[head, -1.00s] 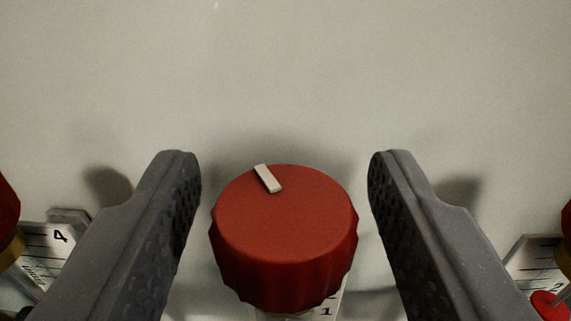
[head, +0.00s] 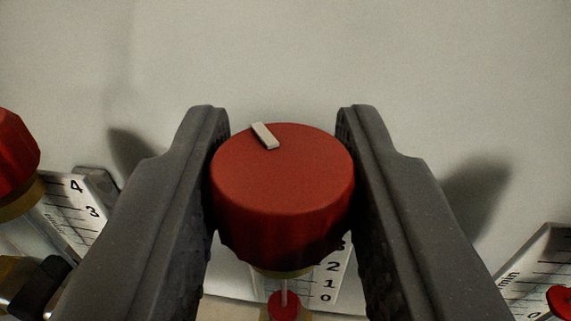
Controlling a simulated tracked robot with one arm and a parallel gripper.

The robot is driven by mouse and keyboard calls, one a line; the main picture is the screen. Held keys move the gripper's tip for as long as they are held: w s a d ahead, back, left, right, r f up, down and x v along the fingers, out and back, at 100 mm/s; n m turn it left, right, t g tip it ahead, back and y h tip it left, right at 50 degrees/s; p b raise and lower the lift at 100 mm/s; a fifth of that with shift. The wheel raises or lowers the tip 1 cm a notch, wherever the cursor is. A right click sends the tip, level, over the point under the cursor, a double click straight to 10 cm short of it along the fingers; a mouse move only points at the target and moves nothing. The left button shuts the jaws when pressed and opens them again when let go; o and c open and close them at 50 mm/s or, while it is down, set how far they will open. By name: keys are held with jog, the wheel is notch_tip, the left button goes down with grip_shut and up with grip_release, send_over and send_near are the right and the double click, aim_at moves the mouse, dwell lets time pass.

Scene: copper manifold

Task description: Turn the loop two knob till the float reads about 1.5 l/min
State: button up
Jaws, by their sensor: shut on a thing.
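A red ribbed knob (head: 282,190) stands between the two grey fingers of my gripper (head: 283,155) in the head view. The fingers are shut on its sides. A white pointer mark on its top points up and slightly left. Below the knob a white scale plate (head: 330,283) shows 2, 1 and 0, with the upper part hidden by the knob. A red float (head: 284,304) on a thin stem shows at the bottom, near the lower end of the scale; its exact reading cannot be told.
Another red knob (head: 14,155) with a brass collar and a scale plate (head: 82,205) marked 4 and 3 is at the left. A further scale (head: 540,265) with a red float (head: 560,300) is at the lower right. The pale wall behind is bare.

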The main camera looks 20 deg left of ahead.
jog(key=shift+n+y+b, duration=0.3)
jog(key=shift+y+b, duration=0.3)
jog(key=shift+b, duration=0.3)
jog(key=shift+r+n+g+y+b, duration=0.1)
jog(key=shift+n+g+y+b, duration=0.2)
jog(key=shift+b, duration=0.05)
jog(key=shift+r+n+y, duration=0.15)
jog(key=shift+n+y, duration=0.15)
jog(key=shift+y, duration=0.1)
jog(key=shift+g, duration=0.3)
jog(key=shift+n+y, duration=0.4)
jog(key=shift+y, duration=0.1)
jog(key=shift+g, duration=0.3)
jog(key=o, duration=0.9)
jog(key=shift+s, duration=0.1)
jog(key=shift+o, duration=0.2)
